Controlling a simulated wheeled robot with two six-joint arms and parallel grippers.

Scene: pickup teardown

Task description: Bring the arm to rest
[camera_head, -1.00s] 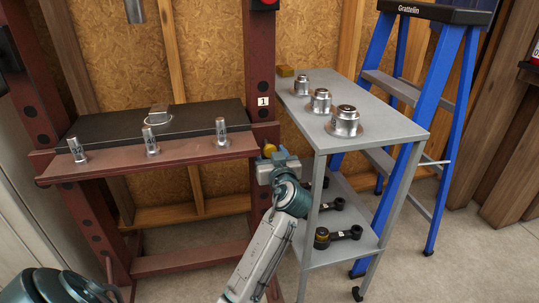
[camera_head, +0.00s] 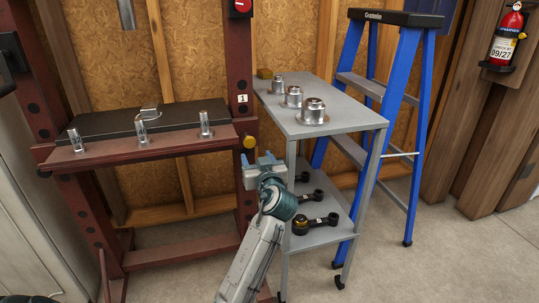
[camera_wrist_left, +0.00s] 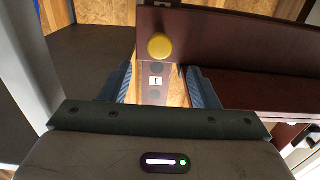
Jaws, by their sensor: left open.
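My left gripper (camera_head: 262,160) is in the middle of the head view, in front of the gap between the red press frame and the grey shelf. Its arm rises from the bottom edge. In the left wrist view its two blue-grey fingers (camera_wrist_left: 160,85) are apart with nothing held between them. A yellow round knob (camera_wrist_left: 159,46) on the red frame shows beyond the fingers; it also shows in the head view (camera_head: 249,142), just above and left of the gripper. My right gripper is not in view.
The red press frame (camera_head: 170,147) bears a dark plate (camera_head: 100,124) and several metal sleeves. The grey shelf (camera_head: 345,115) holds three metal parts on top and black links below. A blue stepladder (camera_head: 398,140) stands right of it. Open floor (camera_head: 450,255) lies at the right.

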